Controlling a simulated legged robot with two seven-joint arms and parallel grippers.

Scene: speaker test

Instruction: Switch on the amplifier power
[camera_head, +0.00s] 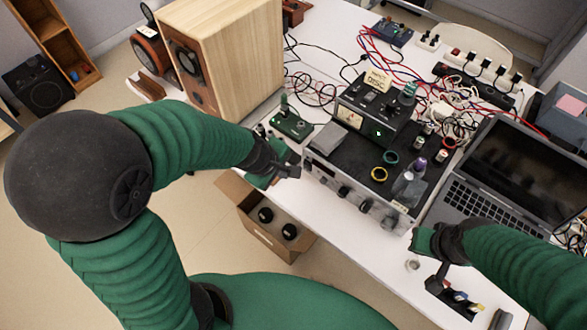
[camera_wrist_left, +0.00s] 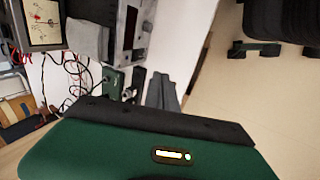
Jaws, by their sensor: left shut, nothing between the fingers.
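The amplifier (camera_head: 352,196) is a wide dark unit with a silver front panel and several knobs, on the white table. Its power switch is too small to make out. My left gripper (camera_head: 293,171) is shut and empty, close to the left end of the front panel; contact cannot be told. In the left wrist view the closed fingers (camera_wrist_left: 163,92) point toward the table edge, beside the amplifier's panel (camera_wrist_left: 128,30). My right arm comes in from the right; its gripper (camera_head: 433,283) is low by the table's front edge, its fingers unclear.
A meter box (camera_head: 382,132), rolls of tape and small parts lie on the amplifier. A wooden speaker (camera_head: 235,60) stands left, a small green box (camera_head: 292,125) between. A laptop (camera_head: 520,170) is right, tangled cables behind. An open cardboard box (camera_head: 262,232) is below the table edge.

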